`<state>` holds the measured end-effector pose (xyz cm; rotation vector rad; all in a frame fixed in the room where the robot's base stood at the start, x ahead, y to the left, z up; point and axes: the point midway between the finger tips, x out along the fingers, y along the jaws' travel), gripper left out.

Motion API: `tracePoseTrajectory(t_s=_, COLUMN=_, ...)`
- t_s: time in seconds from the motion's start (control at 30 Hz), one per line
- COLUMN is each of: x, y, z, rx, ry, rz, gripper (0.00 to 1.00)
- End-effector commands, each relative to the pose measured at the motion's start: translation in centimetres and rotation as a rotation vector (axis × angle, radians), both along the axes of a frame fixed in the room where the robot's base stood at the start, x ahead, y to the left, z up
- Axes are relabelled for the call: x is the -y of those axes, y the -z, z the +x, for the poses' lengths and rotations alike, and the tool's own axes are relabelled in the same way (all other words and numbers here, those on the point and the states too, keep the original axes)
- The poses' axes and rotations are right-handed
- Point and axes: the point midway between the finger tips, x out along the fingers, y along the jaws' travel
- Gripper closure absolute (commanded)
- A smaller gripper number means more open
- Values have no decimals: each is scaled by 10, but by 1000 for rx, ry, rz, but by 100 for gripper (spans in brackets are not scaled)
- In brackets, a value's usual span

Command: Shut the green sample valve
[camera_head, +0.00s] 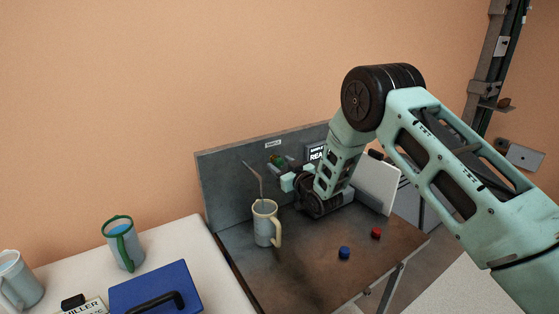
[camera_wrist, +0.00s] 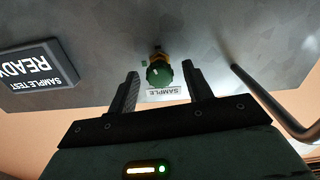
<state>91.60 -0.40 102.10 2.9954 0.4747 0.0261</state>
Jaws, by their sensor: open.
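The green sample valve (camera_wrist: 159,73) is a small green knob on a brass fitting, mounted on the grey back panel (camera_head: 228,187). In the head view the valve (camera_head: 276,160) shows just above and left of my gripper (camera_head: 290,180). In the wrist view my gripper (camera_wrist: 160,70) is open, with one finger on each side of the knob. Gaps show between the fingers and the knob; I cannot tell the depth between them. A SAMPLE label (camera_wrist: 165,91) is on the panel by the valve. I cannot tell whether the valve is open or shut.
A bent metal spout (camera_head: 258,178) reaches down to a pale mug (camera_head: 264,228) on the dark bench, left of my gripper. A READY display (camera_wrist: 36,68) is on the panel. Blue (camera_head: 344,253) and red (camera_head: 376,233) buttons are at the bench's front right.

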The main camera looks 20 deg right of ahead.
Motion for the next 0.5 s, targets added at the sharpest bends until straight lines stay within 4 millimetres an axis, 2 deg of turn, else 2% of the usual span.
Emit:
tracePoseTrajectory(t_s=0.2, x=-4, y=0, z=13, rx=0, ry=0, rz=1, gripper=50)
tracePoseTrajectory(t_s=0.47, x=-4, y=0, z=14, rx=0, ry=0, rz=1, gripper=50)
tracePoseTrajectory(t_s=0.5, x=-4, y=0, z=14, rx=0, ry=0, rz=0, gripper=53)
